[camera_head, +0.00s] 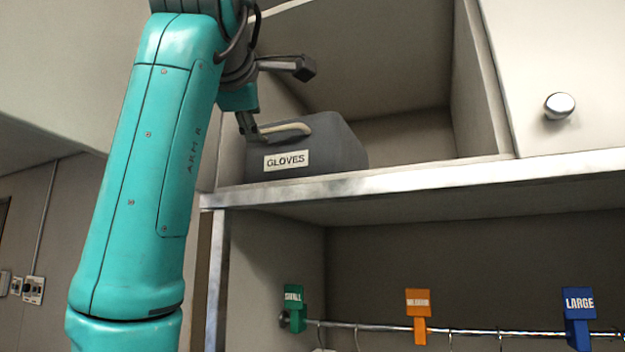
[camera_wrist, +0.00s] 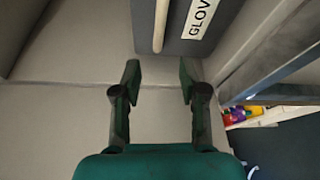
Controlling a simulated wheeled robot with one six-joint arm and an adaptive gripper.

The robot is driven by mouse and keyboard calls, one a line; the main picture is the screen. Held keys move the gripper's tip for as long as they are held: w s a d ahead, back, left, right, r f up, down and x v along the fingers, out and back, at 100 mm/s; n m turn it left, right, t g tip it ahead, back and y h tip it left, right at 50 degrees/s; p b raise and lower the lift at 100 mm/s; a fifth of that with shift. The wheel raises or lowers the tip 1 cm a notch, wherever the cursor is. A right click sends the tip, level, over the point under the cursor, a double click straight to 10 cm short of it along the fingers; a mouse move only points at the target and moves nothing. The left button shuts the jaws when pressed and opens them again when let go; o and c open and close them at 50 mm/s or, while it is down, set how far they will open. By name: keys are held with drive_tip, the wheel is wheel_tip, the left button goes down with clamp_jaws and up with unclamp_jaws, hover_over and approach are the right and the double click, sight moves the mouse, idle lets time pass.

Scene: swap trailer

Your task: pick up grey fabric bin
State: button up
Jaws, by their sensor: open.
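The grey fabric bin (camera_head: 338,150) stands upright on the upper shelf, at its left end. It has a white GLOVES label (camera_head: 287,160) and a pale handle (camera_head: 285,130) on its front. My gripper (camera_head: 247,124) is at the bin's upper left, near the handle's left end; the head view does not show whether they touch. In the wrist view my gripper (camera_wrist: 159,78) is open with nothing between its fingers. The bin (camera_wrist: 178,44) and its handle (camera_wrist: 160,24) lie beyond the fingertips there, cut off by the top edge.
The shelf's metal front edge (camera_head: 420,186) runs below the bin. The compartment's left wall is close beside my gripper. A white door with a round knob (camera_head: 559,105) is at the right. Below, a rail (camera_head: 370,326) carries green, orange and blue size tags. Shelf right of the bin is bare.

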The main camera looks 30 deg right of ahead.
drive_tip(key=shift+x, duration=2.95)
drive_tip(key=shift+s+d+r, duration=0.1)
drive_tip(key=shift+d+r, duration=0.05)
drive_tip(key=shift+r, duration=0.05)
clamp_jaws()
